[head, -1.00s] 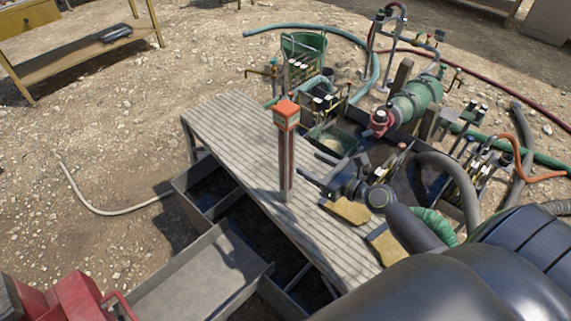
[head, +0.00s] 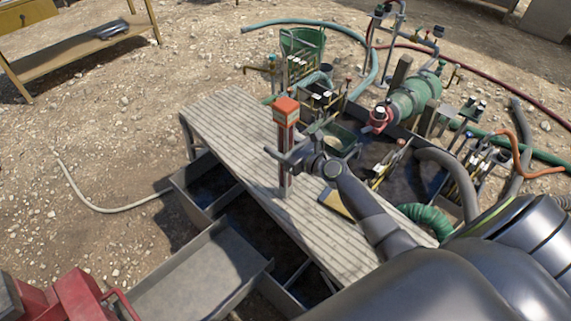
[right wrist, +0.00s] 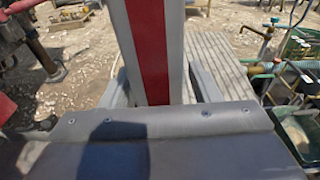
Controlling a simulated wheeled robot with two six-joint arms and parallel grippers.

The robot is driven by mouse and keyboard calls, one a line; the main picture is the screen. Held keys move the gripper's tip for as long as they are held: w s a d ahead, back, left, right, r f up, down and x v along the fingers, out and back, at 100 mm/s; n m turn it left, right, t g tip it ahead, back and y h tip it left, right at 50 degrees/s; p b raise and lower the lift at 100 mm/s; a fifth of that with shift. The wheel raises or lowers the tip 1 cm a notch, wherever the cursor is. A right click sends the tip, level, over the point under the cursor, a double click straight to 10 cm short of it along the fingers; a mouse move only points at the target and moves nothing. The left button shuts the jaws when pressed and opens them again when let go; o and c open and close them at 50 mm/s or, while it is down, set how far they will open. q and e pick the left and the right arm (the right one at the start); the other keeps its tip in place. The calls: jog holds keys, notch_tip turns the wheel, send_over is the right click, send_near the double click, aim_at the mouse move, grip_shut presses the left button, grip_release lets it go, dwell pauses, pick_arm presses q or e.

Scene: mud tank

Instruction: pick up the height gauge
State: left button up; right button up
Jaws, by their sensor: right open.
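The height gauge (head: 286,113) is an upright post with an orange-red head and red stripes, standing on the slatted grey platform (head: 225,115). My right gripper (head: 282,157) is open at the post, below its head. In the right wrist view the gauge's post (right wrist: 152,50) with its red stripe rises between the two fingers (right wrist: 163,90), one on each side. I cannot tell whether either finger touches it. The gauge's lower end shows below the gripper in the head view. My left gripper is not in view.
Yellow pads (head: 335,203) lie on the platform, partly behind my right arm. Green pump equipment (head: 413,97), valves and hoses crowd the area behind and right. Open metal troughs (head: 205,265) lie in front. The platform's far-left part is clear.

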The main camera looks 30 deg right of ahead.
grip_shut()
dwell(0.3)
jog(key=shift+r, duration=0.2)
